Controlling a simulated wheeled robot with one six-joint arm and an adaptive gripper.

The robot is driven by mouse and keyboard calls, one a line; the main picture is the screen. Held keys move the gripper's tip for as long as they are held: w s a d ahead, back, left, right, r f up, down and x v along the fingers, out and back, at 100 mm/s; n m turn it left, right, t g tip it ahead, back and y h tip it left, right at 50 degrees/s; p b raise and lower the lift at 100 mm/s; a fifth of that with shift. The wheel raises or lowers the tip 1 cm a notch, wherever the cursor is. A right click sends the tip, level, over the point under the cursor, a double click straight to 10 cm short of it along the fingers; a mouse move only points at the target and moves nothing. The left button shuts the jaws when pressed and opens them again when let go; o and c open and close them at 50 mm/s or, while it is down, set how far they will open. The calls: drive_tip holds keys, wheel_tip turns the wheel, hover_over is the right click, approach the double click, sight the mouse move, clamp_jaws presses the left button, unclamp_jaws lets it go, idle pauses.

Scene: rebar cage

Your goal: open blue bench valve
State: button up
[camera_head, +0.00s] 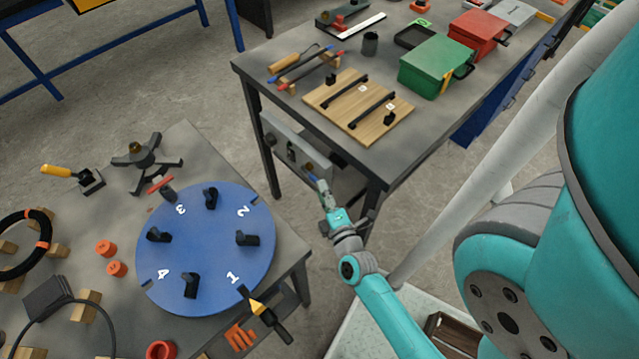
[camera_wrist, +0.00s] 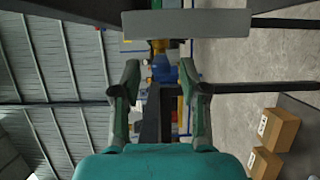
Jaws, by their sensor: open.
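The blue bench valve (camera_wrist: 165,72) shows in the wrist view between my two fingertips, with a yellow-brass part (camera_wrist: 158,46) just above it in the picture. In the wrist view my gripper (camera_wrist: 160,70) is open, one finger on each side of the valve. I cannot tell whether a finger touches it. The handle's position is unclear.
A grey panel (camera_head: 287,138) hangs under the bench top (camera_head: 350,60), beside dark legs. A wooden board with black handles (camera_head: 350,108) lies on top. A second table with a blue disc (camera_head: 215,255) stands left. Cardboard boxes (camera_wrist: 278,128) show in the wrist view.

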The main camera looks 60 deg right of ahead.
drive_tip(key=v, duration=0.8)
drive_tip(key=shift+s+a, duration=0.15)
drive_tip(key=shift+a, duration=0.05)
drive_tip(key=s+a+r+m+y, duration=0.5)
drive_tip(key=s+a+r, duration=0.1)
drive_tip(key=a, duration=0.2)
drive_tip(key=s+a+r+m+y, duration=0.5)
drive_tip(key=s+a+r+y, duration=0.1)
drive_tip(key=a, duration=0.3)
drive_tip(key=shift+s+r+t, duration=0.15)
drive_tip(key=shift+r+t, duration=0.25)
drive_tip(key=shift+r, duration=0.3)
idle(1.5)
